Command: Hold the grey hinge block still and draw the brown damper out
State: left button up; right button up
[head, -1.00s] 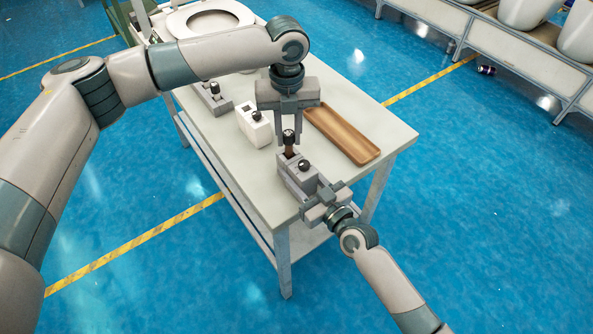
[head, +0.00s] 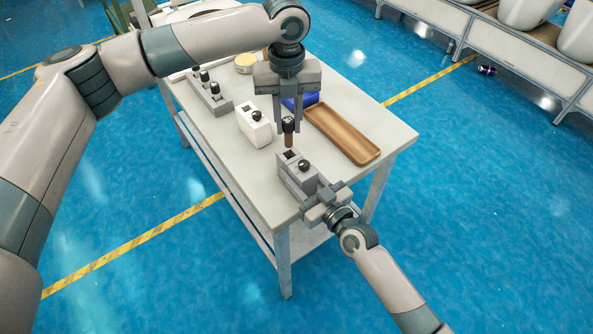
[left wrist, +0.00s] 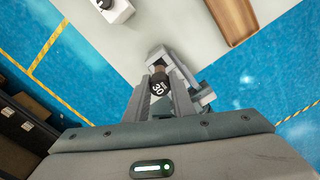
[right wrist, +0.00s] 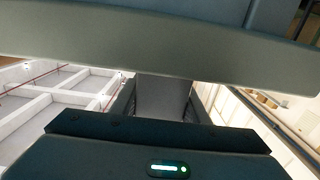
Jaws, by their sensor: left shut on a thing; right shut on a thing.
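The grey hinge block (head: 297,179) is at the table's near corner, with a dark square opening (head: 290,155) and a second black-capped damper (head: 304,166) in its top. My right gripper (head: 317,196) is shut on the block's near end; the block fills the jaws in the right wrist view (right wrist: 163,98). My left gripper (head: 288,124) is shut on the black cap of the brown damper (head: 289,140), upright above the opening. Its brown lower end appears clear of the block. The damper's black cap also shows between the fingers in the left wrist view (left wrist: 159,87).
A wooden tray (head: 342,133) lies right of the block on the table (head: 236,165). A white block (head: 254,127) stands to the left, and a grey block with black knobs (head: 212,97) behind it. A blue object (head: 300,102) is partly hidden behind my left gripper.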

pick_arm(q)
jog(key=shift+r, duration=0.15)
pick_arm(e)
jog(key=o, duration=0.9)
jog(key=shift+o, duration=0.2)
jog(key=v, duration=1.2)
